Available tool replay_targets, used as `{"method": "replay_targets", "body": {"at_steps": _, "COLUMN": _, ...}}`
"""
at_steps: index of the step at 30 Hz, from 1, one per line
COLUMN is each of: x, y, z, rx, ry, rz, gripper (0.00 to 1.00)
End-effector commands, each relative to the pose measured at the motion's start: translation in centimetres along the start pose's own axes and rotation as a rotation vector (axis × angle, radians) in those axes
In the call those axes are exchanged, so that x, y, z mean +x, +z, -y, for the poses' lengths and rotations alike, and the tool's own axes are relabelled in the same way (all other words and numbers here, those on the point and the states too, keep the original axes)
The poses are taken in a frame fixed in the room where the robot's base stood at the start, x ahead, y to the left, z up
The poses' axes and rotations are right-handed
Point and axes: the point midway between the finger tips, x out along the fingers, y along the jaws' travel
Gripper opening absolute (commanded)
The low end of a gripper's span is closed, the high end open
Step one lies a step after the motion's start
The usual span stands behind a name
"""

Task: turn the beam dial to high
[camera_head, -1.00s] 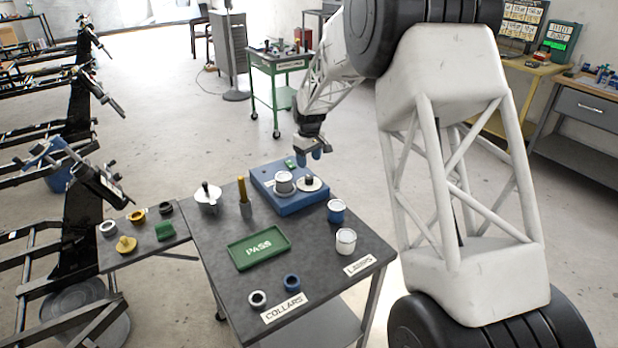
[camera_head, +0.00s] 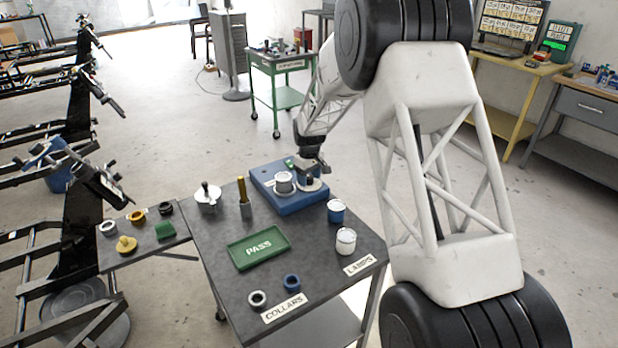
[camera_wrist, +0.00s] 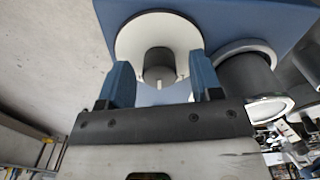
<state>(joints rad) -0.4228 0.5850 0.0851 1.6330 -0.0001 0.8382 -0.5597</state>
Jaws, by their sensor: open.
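The beam dial, a dark knob (camera_wrist: 159,66) on a pale round plate (camera_wrist: 132,42), is on top of the blue box (camera_head: 298,204) at the back of the dark table. In the wrist view a small light pointer on the knob points toward my gripper. My gripper (camera_wrist: 156,82) is open, its two blue fingers on either side of the knob's near part with gaps showing. Whether either finger touches the knob cannot be told. In the head view my gripper (camera_head: 311,178) covers most of the dial.
A grey-white cylinder (camera_head: 283,182) stands on the box beside the dial; it is close to the right finger in the wrist view.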

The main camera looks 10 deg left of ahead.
Motion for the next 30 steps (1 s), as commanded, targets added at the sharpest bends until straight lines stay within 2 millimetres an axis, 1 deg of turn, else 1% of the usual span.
{"method": "replay_targets", "body": {"at_steps": 9, "x": 0.16, "y": 0.01, "z": 0.0, "rx": 0.0, "ry": 0.0, "rz": 0.0, "gripper": 0.59}}
{"method": "replay_targets", "body": {"at_steps": 11, "x": 0.16, "y": 0.01, "z": 0.01, "rx": 0.0, "ry": 0.0, "rz": 0.0, "gripper": 0.5}}
{"method": "replay_targets", "body": {"at_steps": 18, "x": 0.16, "y": 0.01, "z": 0.02, "rx": 0.0, "ry": 0.0, "rz": 0.0, "gripper": 0.13}}
{"method": "replay_targets", "body": {"at_steps": 19, "x": 0.16, "y": 0.01, "z": 0.02, "rx": 0.0, "ry": 0.0, "rz": 0.0, "gripper": 0.1}}
{"method": "replay_targets", "body": {"at_steps": 26, "x": 0.16, "y": 0.02, "z": 0.04, "rx": 0.014, "ry": 0.0, "rz": 0.001, "gripper": 0.1}}
{"method": "replay_targets", "body": {"at_steps": 30, "x": 0.11, "y": 0.03, "z": 0.03, "rx": 0.054, "ry": 0.0, "rz": 0.0, "gripper": 0.1}}
